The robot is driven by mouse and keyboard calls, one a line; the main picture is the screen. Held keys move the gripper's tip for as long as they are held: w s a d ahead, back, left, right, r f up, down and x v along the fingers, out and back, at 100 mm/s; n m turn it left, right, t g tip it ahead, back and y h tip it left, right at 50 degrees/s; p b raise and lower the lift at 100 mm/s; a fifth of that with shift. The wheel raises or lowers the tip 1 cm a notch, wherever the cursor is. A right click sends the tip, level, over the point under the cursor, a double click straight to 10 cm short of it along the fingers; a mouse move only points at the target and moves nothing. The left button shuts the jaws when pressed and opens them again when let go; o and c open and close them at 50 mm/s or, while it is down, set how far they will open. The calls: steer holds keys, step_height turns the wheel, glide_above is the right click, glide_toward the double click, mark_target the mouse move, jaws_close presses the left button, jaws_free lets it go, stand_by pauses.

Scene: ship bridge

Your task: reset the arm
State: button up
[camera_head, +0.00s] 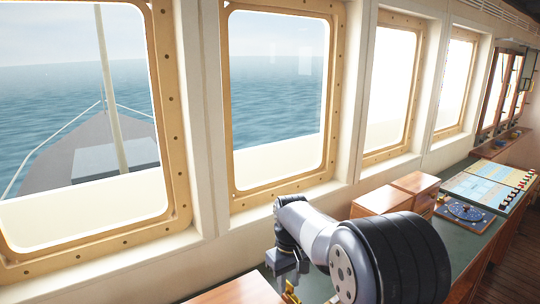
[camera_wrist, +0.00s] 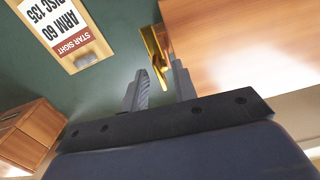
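My gripper (camera_wrist: 160,70) shows in the wrist view with its two dark fingers apart, over the green tabletop. A brass piece (camera_wrist: 152,45) lies just beyond the fingertips, beside a wooden block's edge. Its lower end is close to the right finger; I cannot tell whether they touch. In the head view my arm reaches over the green desk, with my gripper (camera_head: 287,272) pointing down at the lower middle. A bit of brass (camera_head: 291,291) shows just below it. Whether the brass piece is the arm named in the task is unclear.
Wooden boxes (camera_head: 382,200) stand on the desk, with a blue dial (camera_head: 465,211) and a panel (camera_head: 490,182) further right. A wooden block (camera_wrist: 245,45) is close on the gripper's right. Windows line the wall.

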steer(key=m+b, duration=0.1)
steer(key=m, duration=0.5)
steer(key=shift+m+b, duration=0.5)
steer(key=shift+m, duration=2)
steer(key=shift+s+r, duration=0.1)
steer(key=shift+r, duration=0.05)
